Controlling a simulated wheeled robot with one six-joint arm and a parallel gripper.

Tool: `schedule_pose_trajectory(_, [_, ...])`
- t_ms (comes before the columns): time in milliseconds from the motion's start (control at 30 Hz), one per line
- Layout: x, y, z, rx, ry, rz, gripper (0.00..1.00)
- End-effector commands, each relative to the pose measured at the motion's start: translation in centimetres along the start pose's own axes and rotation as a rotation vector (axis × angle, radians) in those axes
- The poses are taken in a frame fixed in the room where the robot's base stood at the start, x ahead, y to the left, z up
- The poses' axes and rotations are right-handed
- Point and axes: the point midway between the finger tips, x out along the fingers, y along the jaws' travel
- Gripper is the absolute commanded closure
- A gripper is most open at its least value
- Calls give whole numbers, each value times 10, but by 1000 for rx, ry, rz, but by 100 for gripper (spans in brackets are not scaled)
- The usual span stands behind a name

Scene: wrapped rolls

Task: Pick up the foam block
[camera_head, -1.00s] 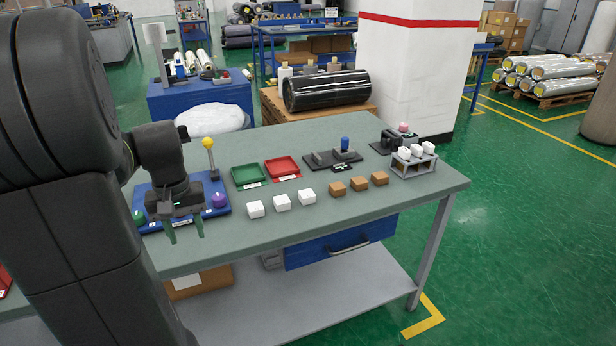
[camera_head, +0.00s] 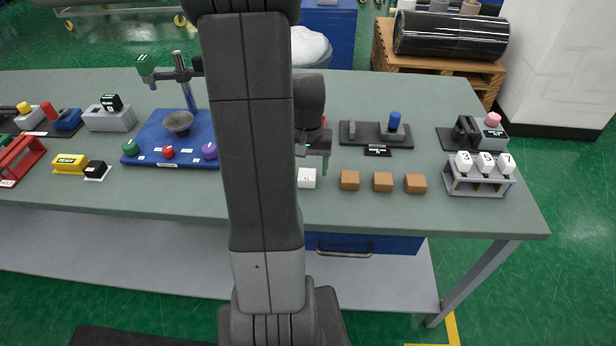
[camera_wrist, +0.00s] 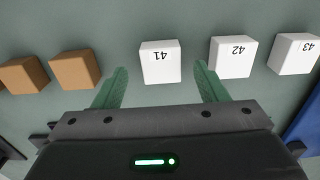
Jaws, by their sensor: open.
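Three white blocks, marked 41 (camera_wrist: 160,62), 42 (camera_wrist: 232,57) and 43 (camera_wrist: 294,53), lie in a row in the wrist view; no label says which is foam. In the head view, one white block (camera_head: 306,178) shows and my arm hides the others. My gripper (camera_wrist: 161,72) is open and empty, its green fingers spread to either side of block 41 in the wrist view. In the head view, my gripper (camera_head: 318,160) hangs over the table by that white block, partly hidden by my arm.
Several brown blocks (camera_head: 382,182) lie right of the white block in the head view. Behind them is a dark fixture with a blue knob (camera_head: 394,122). A grey rack (camera_head: 479,183) with white pieces stands at right. A blue board (camera_head: 160,140) lies left.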

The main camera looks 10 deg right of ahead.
Motion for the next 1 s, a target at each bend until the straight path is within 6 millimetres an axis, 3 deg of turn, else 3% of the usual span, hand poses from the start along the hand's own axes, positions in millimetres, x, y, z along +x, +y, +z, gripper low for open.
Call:
schedule_pose_trajectory(200, [25,0,0,0,-2,0,34])
schedule_pose_trajectory(500, [29,0,0,0,0,0,34])
schedule_pose_trajectory(733, [28,0,0,0,0,0,79])
schedule_pose_trajectory(1000, [28,0,0,0,1,0,81])
